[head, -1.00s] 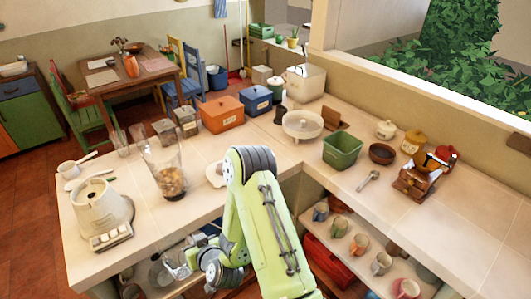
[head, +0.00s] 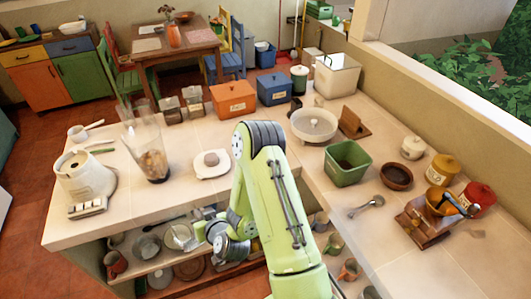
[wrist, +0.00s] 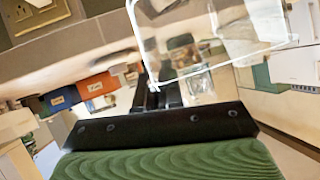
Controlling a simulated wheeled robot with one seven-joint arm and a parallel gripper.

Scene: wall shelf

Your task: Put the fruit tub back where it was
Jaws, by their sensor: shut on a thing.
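My gripper (wrist: 158,98) is shut on a clear, see-through tub (wrist: 215,45), seen close up in the wrist view with a pale rim. In the head view the clear tub (head: 179,237) shows at the end of my arm, in front of the open shelf under the left counter. It looks empty, though glare and what shows through it make this hard to tell. My gripper's fingers are largely hidden by my own arm in the head view. I cannot tell whether the tub touches the shelf.
The lower shelf (head: 165,262) holds dishes and a red mug (head: 115,264). On the counter above stand a white blender base (head: 85,178), a clear jug (head: 152,165), a white scale (head: 212,165) and a green tub (head: 348,163). The counter edge overhangs the shelf.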

